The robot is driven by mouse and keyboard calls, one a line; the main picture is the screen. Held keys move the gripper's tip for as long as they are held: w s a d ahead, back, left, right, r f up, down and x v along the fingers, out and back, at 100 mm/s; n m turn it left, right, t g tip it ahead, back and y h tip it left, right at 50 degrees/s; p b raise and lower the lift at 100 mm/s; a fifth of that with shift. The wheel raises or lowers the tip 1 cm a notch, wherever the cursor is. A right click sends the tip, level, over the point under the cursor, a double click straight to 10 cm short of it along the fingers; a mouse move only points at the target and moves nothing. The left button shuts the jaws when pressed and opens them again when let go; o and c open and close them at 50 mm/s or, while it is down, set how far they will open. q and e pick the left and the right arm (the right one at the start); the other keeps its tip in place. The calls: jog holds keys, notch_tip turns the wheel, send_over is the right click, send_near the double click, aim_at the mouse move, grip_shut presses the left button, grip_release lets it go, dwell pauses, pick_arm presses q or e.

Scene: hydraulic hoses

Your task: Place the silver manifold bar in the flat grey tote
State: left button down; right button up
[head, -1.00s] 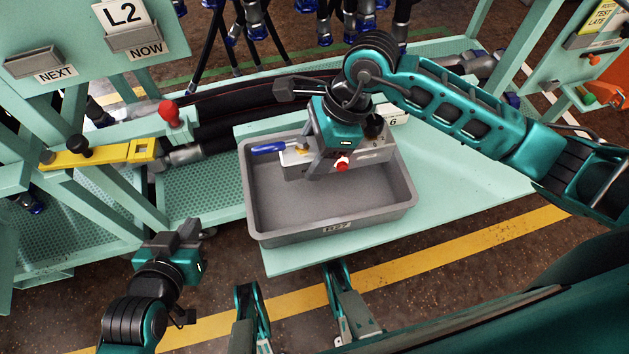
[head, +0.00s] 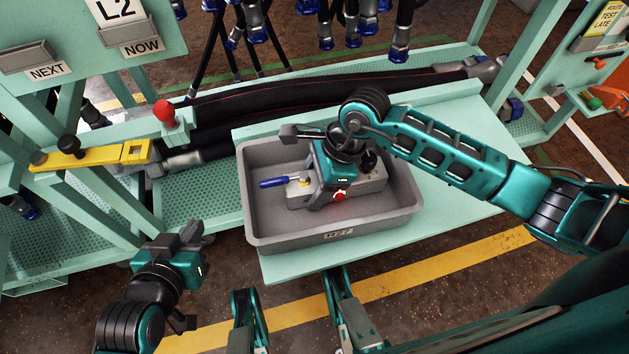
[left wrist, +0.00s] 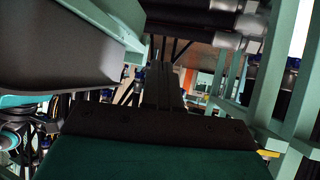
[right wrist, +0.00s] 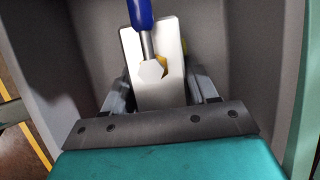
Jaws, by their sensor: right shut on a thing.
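The silver manifold bar (head: 300,194) is inside the flat grey tote (head: 335,237), toward its back half. It has a blue-handled lever at its left end, and a red knob shows in front of it. My right gripper (head: 326,190) reaches down over the bar's middle and is shut on it. In the right wrist view the bar (right wrist: 155,90) lies between the two fingers, close to the tote floor. I cannot tell whether it touches the floor. My left gripper (head: 178,240) is apart from the tote at the lower left, empty; its finger gap is unclear.
The tote stands on a pale green table (head: 465,180). Thick black hoses (head: 270,100) run behind it. A yellow tool (head: 90,155) and a red knob on a post (head: 165,112) are at the left. The tote's front half is free.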

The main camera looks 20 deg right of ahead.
pick_arm(q)
jog(key=shift+f, duration=0.2)
pick_arm(e)
jog(key=o, duration=1.4)
jog(key=shift+f, duration=0.1)
pick_arm(q)
jog(key=shift+a, duration=0.1)
pick_arm(e)
jog(key=shift+r, duration=0.3)
jog(key=p+v, duration=0.3)
jog(key=v, duration=0.7)
jog(key=shift+d+r, duration=0.25)
jog(key=shift+r, duration=0.05)
jog(key=shift+d+r, duration=0.2)
jog(key=shift+r, duration=0.25)
pick_arm(q)
jog(key=shift+s+a+r+y, duration=0.3)
jog(key=shift+a+r, duration=0.25)
jog(key=shift+r, duration=0.2)
